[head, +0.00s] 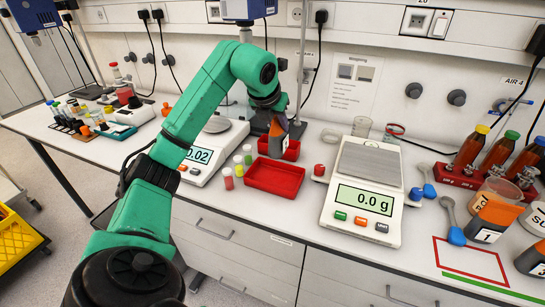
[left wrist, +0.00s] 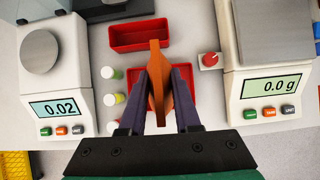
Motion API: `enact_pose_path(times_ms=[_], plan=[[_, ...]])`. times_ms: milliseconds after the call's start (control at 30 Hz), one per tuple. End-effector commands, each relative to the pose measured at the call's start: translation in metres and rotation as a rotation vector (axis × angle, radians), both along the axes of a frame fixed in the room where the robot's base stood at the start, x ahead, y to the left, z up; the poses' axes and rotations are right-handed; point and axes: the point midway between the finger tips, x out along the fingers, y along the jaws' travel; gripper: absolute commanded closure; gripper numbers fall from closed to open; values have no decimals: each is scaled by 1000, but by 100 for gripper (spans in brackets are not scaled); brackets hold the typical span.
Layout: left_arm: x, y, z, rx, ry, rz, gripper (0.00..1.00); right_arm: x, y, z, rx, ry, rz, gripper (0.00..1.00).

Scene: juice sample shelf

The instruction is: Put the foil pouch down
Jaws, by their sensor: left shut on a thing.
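The foil pouch (head: 277,129), orange and dark, is pinched upright in my left gripper (head: 284,122) above the bench. In the left wrist view the pouch (left wrist: 155,75) is seen edge-on between the two dark fingers of the left gripper (left wrist: 156,88). It overlaps the front red tray (head: 274,178) in that view; this tray (left wrist: 186,72) is partly hidden by the pouch and fingers. The gap between pouch and tray is hard to judge. My right gripper is not in view.
A second red tray (head: 291,153) lies behind. A balance reading 0.0 g (head: 362,197) stands right, another reading 0.02 (head: 199,158) left. Small capped vials (head: 238,166) stand beside the front tray. Other pouches (head: 494,222), beakers and bottles crowd the right end.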

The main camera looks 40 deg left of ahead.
Motion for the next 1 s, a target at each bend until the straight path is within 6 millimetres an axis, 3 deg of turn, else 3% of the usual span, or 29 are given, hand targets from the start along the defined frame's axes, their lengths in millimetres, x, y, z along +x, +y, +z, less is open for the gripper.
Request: enact_pose_path(times_ms=[33,100,433,800,833,867,900,1000], plan=[[-1,1,-21,1,7,1,100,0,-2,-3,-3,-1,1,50],[-1,1,-42,1,6,2,100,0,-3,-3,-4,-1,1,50],[-1,0,-101,-2,0,1,100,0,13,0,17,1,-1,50],[0,1,-113,0,-3,1,100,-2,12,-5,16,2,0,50],[0,1,-112,0,-2,1,57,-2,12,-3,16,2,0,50],[0,1,-111,0,-2,2,46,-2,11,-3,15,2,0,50],[0,1,-111,0,-1,1,39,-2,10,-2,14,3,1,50],[0,1,-111,-1,-1,2,39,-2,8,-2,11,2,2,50]])
